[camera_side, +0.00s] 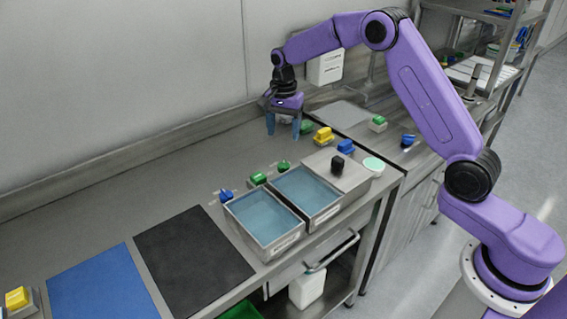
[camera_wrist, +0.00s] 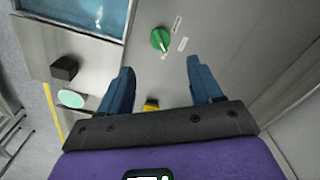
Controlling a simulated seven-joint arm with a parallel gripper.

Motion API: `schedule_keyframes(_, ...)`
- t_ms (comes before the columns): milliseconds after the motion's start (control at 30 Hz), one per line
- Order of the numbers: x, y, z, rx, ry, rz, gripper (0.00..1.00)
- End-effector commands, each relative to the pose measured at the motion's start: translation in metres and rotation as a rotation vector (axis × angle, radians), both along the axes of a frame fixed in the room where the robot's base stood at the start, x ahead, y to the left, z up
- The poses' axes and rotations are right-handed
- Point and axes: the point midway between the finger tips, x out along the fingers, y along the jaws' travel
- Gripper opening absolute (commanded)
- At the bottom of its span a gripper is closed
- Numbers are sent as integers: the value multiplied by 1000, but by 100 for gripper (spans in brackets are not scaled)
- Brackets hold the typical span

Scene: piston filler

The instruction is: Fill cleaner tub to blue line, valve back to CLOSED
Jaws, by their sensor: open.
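Two open tubs of blue liquid, a left tub (camera_side: 282,243) and a right tub (camera_side: 334,213), stand side by side on the bench; their front labels are unreadable. No blue line can be made out in either. A green valve knob (camera_wrist: 160,39) with two small unreadable labels lies just beyond my fingertips in the wrist view; it appears to be the green knob (camera_side: 283,165) behind the right tub. A blue knob (camera_side: 225,196) stands behind the left tub. My gripper (camera_side: 283,135) is open and empty above the bench; its spread fingers (camera_wrist: 160,67) touch nothing visible.
A grey box (camera_side: 330,178) with a black knob (camera_side: 338,163) adjoins the right tub, near a pale green disc (camera_side: 374,164). Black (camera_side: 195,262) and blue (camera_side: 103,285) mats lie left.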

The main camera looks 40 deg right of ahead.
Motion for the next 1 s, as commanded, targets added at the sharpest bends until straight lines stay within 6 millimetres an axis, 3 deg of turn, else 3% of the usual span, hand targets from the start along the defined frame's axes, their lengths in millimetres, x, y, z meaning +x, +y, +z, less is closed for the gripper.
schedule_keyframes(300,-1,0,-62,0,4,0,65)
schedule_keyframes(533,-1,0,-99,-1,3,1,65)
schedule_keyframes(733,0,0,-116,0,1,1,65)
schedule_keyframes(1000,0,0,-119,0,-1,1,65)
